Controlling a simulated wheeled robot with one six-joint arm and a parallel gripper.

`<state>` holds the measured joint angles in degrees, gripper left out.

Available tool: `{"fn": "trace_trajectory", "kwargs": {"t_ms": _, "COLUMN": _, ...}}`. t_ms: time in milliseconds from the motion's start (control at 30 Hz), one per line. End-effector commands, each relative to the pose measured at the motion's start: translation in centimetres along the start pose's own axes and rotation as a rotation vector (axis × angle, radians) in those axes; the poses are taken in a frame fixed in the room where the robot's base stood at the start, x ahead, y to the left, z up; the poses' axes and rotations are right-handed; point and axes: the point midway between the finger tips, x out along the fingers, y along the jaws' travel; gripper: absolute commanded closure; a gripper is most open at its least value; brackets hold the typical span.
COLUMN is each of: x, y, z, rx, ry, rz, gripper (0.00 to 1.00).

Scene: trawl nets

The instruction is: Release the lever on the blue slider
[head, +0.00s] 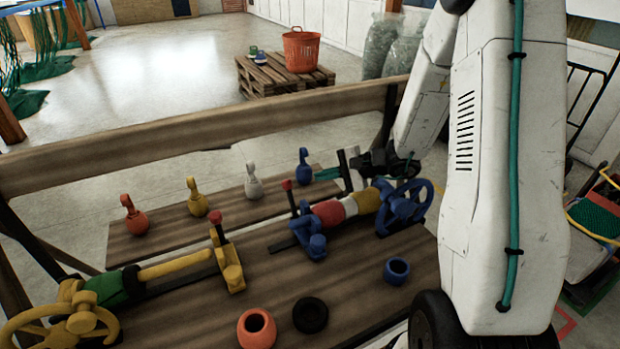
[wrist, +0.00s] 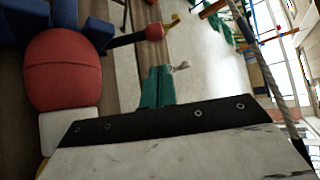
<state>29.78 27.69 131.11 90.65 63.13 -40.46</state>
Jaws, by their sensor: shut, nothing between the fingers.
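The blue slider (head: 312,243) sits on a dark rail on the wooden bench. Its dark lever stands up with a red knob (head: 287,186) on top, leaning slightly left. In the wrist view the lever's red knob (wrist: 155,32) lies beyond my fingertips, and part of the blue slider (wrist: 98,32) shows at the upper left. My gripper (head: 326,174) is to the right of the lever, above the red and white floats, with green fingertips pointing left toward the knob. The fingertips (wrist: 157,86) are together and empty, with a visible gap to the knob.
A red float (head: 328,212) and a blue handwheel (head: 405,205) are right of the slider. A yellow slider (head: 231,268) with its own red-knobbed lever stands left. Several hooked weights line the back board. Orange, black and blue rings (head: 397,270) lie in front.

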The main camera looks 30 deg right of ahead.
Motion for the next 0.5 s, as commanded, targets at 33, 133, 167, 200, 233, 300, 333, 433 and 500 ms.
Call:
{"fn": "trace_trajectory", "kwargs": {"t_ms": 33, "x": 1.0, "y": 0.1, "z": 0.1, "rx": 0.0, "ry": -0.004, "rz": 0.003, "gripper": 1.0}}
{"fn": "trace_trajectory", "kwargs": {"t_ms": 133, "x": 2.9, "y": 0.1, "z": 0.2, "rx": 0.0, "ry": -0.006, "rz": 0.004, "gripper": 1.0}}
{"fn": "trace_trajectory", "kwargs": {"t_ms": 167, "x": 3.5, "y": 0.0, "z": 0.2, "rx": -0.001, "ry": -0.006, "rz": 0.003, "gripper": 1.0}}
{"fn": "trace_trajectory", "kwargs": {"t_ms": 200, "x": 4.3, "y": 0.1, "z": 0.2, "rx": -0.001, "ry": -0.006, "rz": 0.004, "gripper": 1.0}}
{"fn": "trace_trajectory", "kwargs": {"t_ms": 233, "x": 4.9, "y": 0.1, "z": 0.2, "rx": -0.001, "ry": -0.006, "rz": 0.004, "gripper": 1.0}}
{"fn": "trace_trajectory", "kwargs": {"t_ms": 300, "x": 6.0, "y": 0.1, "z": 0.2, "rx": -0.001, "ry": -0.006, "rz": 0.004, "gripper": 1.0}}
{"fn": "trace_trajectory", "kwargs": {"t_ms": 333, "x": 6.5, "y": 0.1, "z": 0.3, "rx": 0.0, "ry": -0.005, "rz": 0.004, "gripper": 1.0}}
{"fn": "trace_trajectory", "kwargs": {"t_ms": 433, "x": 7.7, "y": 0.0, "z": 0.2, "rx": -0.002, "ry": -0.005, "rz": 0.003, "gripper": 1.0}}
{"fn": "trace_trajectory", "kwargs": {"t_ms": 500, "x": 8.2, "y": 0.0, "z": 0.3, "rx": -0.002, "ry": -0.005, "rz": 0.003, "gripper": 1.0}}
